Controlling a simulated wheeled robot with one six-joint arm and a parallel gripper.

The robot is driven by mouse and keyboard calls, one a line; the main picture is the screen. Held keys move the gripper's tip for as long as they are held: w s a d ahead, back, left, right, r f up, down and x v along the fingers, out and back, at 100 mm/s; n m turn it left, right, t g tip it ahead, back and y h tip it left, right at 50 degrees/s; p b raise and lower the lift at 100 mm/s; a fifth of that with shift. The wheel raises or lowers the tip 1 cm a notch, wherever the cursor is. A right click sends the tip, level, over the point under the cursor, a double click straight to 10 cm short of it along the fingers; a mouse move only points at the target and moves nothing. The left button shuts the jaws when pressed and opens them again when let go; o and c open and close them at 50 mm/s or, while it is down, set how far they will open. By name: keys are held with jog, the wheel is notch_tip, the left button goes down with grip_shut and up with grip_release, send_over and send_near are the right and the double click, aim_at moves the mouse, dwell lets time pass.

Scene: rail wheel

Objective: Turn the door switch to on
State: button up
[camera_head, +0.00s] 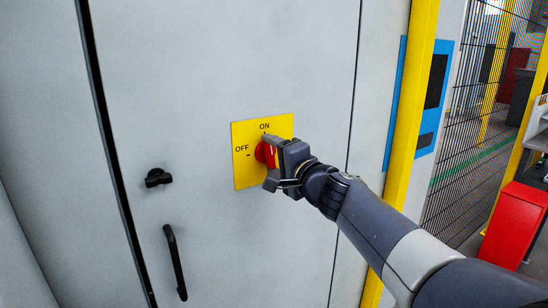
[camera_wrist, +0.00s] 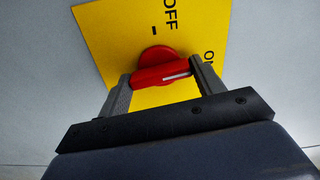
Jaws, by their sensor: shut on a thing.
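The red rotary door switch (camera_head: 261,153) sits on a yellow plate (camera_head: 244,176) on the grey cabinet door. The plate has OFF with a dash at its left and ON at its top. My gripper (camera_head: 272,163) is at the switch, with one finger above and one below. In the wrist view, my gripper (camera_wrist: 163,85) has its fingers at the two ends of the red handle (camera_wrist: 150,78). The handle's white line points to the side where ON is printed, away from the OFF dash. The right finger hides the ON mark there.
A black latch (camera_head: 158,178) and a black door handle (camera_head: 175,262) are on the cabinet at the left. A yellow post (camera_head: 412,100), a blue panel (camera_head: 395,100) and a mesh fence (camera_head: 470,130) stand at the right. A red cabinet (camera_head: 515,222) is farther right.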

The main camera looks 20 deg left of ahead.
jog(key=shift+f+m+b, duration=0.15)
jog(key=shift+m+b, duration=0.35)
jog(key=shift+b, duration=0.15)
jog(key=shift+m, duration=0.4)
jog(key=o, duration=1)
jog(key=shift+s+d, duration=0.1)
jog(key=b+v, duration=0.2)
jog(key=v, duration=0.8)
jog(key=shift+s+d+b, duration=0.2)
jog(key=shift+s+b, duration=0.05)
jog(key=shift+b, duration=0.05)
jog(key=shift+w+a, duration=0.1)
